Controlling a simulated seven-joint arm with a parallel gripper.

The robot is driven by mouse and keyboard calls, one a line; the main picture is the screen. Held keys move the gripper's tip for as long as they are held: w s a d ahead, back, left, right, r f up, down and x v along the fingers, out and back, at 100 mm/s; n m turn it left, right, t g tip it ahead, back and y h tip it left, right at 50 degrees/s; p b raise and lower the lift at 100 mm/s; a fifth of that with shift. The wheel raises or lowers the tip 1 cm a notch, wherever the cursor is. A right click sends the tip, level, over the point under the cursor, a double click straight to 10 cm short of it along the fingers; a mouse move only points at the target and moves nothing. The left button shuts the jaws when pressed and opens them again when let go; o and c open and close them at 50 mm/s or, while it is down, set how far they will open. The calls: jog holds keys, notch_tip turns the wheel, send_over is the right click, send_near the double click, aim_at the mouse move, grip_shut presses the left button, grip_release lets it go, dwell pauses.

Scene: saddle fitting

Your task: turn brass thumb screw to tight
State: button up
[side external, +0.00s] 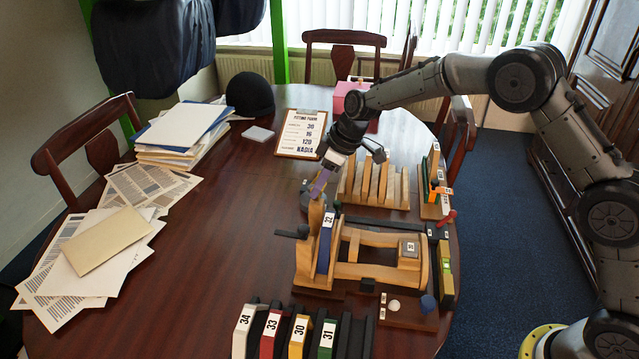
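My gripper (319,187) points down at the upright wooden end post (316,213) of a wooden fixture on the table. Its purple-tinted fingers are close to the top of the post; contact and the gap between them are too small to make out. I cannot pick out the brass thumb screw; it may be hidden by the gripper or too small to see. A blue plate labelled 32 (325,243) stands upright in the fixture. A dark-handled rod (290,232) sticks out to the fixture's left.
Several labelled plates (270,335) stand at the front. A slotted wooden rack (375,185) is behind the fixture. A level (446,272) lies to the right. Papers (110,250) and a clipboard (301,134) lie left and behind. The tabletop (210,265) left of the fixture is clear.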

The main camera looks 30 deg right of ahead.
grip_shut()
